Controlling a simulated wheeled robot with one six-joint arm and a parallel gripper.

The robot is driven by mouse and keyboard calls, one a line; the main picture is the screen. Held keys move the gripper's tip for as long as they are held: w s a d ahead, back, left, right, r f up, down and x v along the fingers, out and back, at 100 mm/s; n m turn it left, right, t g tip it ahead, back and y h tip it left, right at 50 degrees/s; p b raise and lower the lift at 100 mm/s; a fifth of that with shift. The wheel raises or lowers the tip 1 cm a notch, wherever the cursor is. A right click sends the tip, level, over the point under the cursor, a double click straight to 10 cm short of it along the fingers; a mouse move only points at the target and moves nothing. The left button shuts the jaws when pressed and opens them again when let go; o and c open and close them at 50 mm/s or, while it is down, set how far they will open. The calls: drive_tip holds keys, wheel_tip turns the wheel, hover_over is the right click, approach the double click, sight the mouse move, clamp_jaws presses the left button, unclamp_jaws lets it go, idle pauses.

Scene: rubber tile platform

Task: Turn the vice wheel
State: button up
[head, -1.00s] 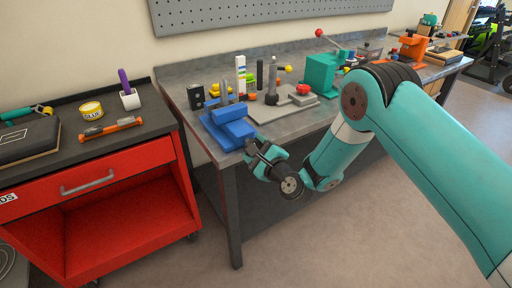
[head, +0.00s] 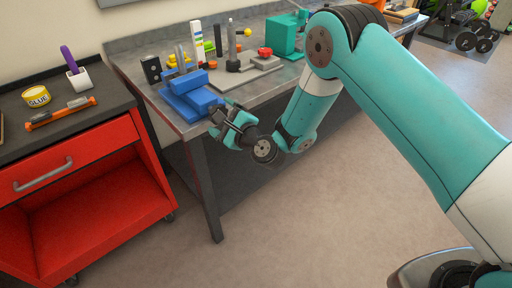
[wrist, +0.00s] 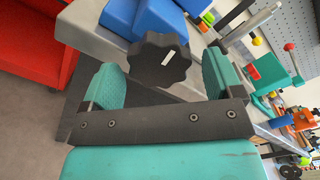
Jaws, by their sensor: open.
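The blue vice (head: 190,97) sits on the near left corner of the grey workbench, and its blue body also shows at the top of the wrist view (wrist: 150,18). The vice wheel (wrist: 158,62) is a dark lobed knob with a white mark, at the vice's front. My gripper (wrist: 162,80) is open, with one teal finger on each side of the wheel in the picture. I cannot tell whether the fingers touch it. In the head view my gripper (head: 220,118) is at the vice's front and hides the wheel.
The workbench (head: 135,45) carries a black box (head: 151,69), a white bottle (head: 198,42), a grey plate fixture (head: 262,62) and a teal press (head: 285,35) behind the vice. A red cabinet (head: 90,165) stands to the left. Open floor lies in front.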

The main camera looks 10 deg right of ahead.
drive_tip(key=b+v, duration=1.6)
drive_tip(key=b, duration=0.4)
drive_tip(key=shift+b, duration=0.4)
